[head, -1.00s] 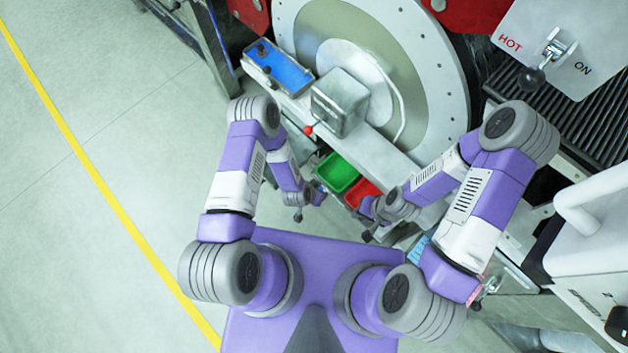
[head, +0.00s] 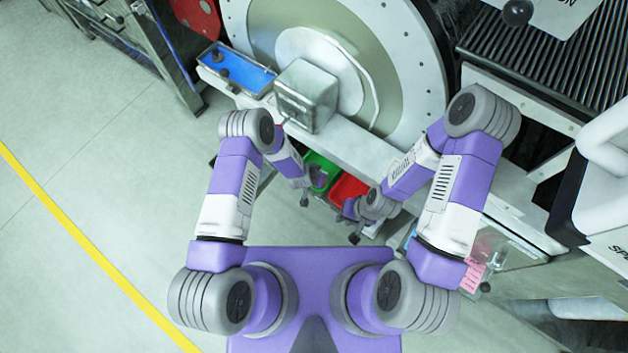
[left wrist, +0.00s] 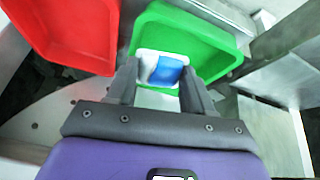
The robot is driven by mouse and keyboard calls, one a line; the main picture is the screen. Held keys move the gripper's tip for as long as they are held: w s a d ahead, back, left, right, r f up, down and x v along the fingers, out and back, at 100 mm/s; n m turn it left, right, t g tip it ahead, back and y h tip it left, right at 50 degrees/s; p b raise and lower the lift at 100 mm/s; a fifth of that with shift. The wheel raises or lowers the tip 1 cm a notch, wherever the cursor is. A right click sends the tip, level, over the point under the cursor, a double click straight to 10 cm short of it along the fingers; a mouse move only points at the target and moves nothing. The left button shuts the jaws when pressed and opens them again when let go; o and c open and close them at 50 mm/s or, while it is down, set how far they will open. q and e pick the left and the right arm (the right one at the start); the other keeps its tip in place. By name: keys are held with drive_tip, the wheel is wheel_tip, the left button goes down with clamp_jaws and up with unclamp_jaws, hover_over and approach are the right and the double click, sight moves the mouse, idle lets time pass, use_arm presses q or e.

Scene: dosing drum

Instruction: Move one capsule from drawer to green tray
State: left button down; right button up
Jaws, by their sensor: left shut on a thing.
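My left gripper (left wrist: 158,90) is shut on a blue and white capsule (left wrist: 168,74) in the left wrist view. The capsule is between the fingertips, in front of the green tray (left wrist: 198,28) and over its near part in the picture. I cannot tell whether it touches the tray. In the head view the green tray (head: 322,163) is partly hidden by my left gripper (head: 312,190), and the capsule cannot be made out. My right gripper (head: 357,232) is small and dark below the red tray; its jaws are unclear. I cannot make out the drawer.
A red tray (head: 347,187) stands beside the green one, also in the left wrist view (left wrist: 75,30). A blue-floored box (head: 245,76) and a grey metal box (head: 306,95) sit on the machine ledge before the large round drum (head: 408,75). Open floor lies left.

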use_arm(q)
drive_tip(key=shift+w, duration=0.1)
drive_tip(key=shift+c, duration=1.8)
unclamp_jaws()
drive_tip(key=p+v, duration=0.2)
drive_tip(key=v, duration=0.5)
drive_tip(key=shift+r, duration=0.25)
